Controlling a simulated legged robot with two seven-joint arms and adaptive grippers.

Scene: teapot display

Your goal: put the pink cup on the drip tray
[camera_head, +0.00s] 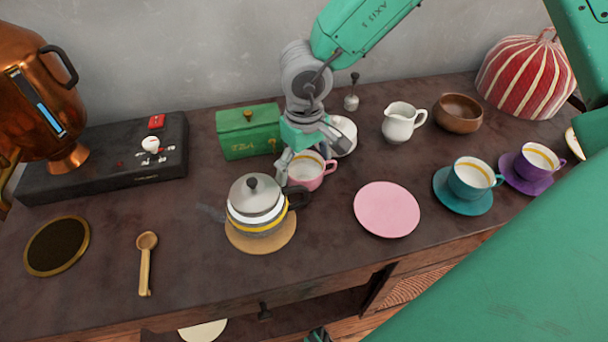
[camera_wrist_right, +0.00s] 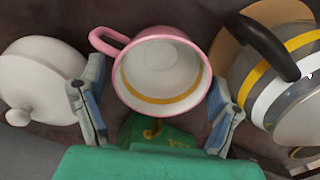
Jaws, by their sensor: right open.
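The pink cup (camera_head: 312,172) stands upright on the counter, just behind the teapot, with its handle to the right. In the wrist view the pink cup (camera_wrist_right: 160,72) shows its white inside and yellow band. My right gripper (camera_head: 306,158) is low over the cup. In the wrist view the fingers of my right gripper (camera_wrist_right: 155,103) are apart, one on each side of the cup; I cannot tell if they touch it. The drip tray (camera_head: 57,246), round and dark with a gold rim, lies empty at the left. My left gripper is not in view.
The teapot (camera_head: 256,207) on its round mat (camera_head: 236,242) stands close to the cup. A green box (camera_head: 248,131) and a white lidded pot (camera_head: 343,133) are behind. A wooden spoon (camera_head: 146,262) lies beside the tray. A pink saucer (camera_head: 387,209) is at the right.

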